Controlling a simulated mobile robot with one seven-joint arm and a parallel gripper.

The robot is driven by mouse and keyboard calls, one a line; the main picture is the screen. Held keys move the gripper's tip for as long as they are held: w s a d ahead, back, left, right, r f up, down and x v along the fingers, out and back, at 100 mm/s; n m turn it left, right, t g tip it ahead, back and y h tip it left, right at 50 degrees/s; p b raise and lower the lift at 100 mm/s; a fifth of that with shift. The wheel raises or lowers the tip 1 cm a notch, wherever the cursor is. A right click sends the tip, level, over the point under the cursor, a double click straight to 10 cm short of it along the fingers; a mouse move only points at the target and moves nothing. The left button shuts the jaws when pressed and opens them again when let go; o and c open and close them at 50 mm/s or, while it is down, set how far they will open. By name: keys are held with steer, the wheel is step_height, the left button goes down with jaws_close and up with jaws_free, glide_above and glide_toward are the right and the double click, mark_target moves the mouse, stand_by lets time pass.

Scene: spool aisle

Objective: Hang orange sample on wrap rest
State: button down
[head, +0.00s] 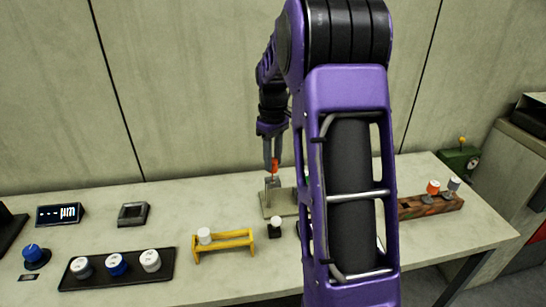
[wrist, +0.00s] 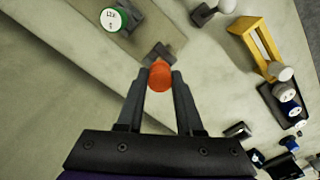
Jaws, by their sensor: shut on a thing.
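My gripper (head: 272,158) is shut on the orange sample (head: 275,165), whose rounded face shows between the fingertips in the wrist view (wrist: 160,76). The sample is just above a small grey block (wrist: 158,54) on a beige base plate (head: 268,208). I cannot tell whether the sample touches the block. A yellow stand (head: 223,245) with two end supports and a bar stands left of my gripper in the head view, with a white-topped piece (head: 204,236) at its left end. I cannot tell which fixture is the wrap rest.
A small dark post with a white knob (head: 275,222) stands near the plate. A green-sided spool (wrist: 113,20) is beside the block. A brown rack (head: 447,205) with two pieces is at right. My arm hides part of the table.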

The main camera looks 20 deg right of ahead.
mark_target(273, 169)
steer(key=shift+f+b, duration=0.95)
steer(key=shift+f, duration=0.95)
steer(key=shift+c, duration=2.4)
jaws_free()
steer(key=shift+r, duration=0.1)
step_height(273, 169, up, 18)
steer(key=p, duration=0.3)
steer(key=shift+f, duration=0.25)
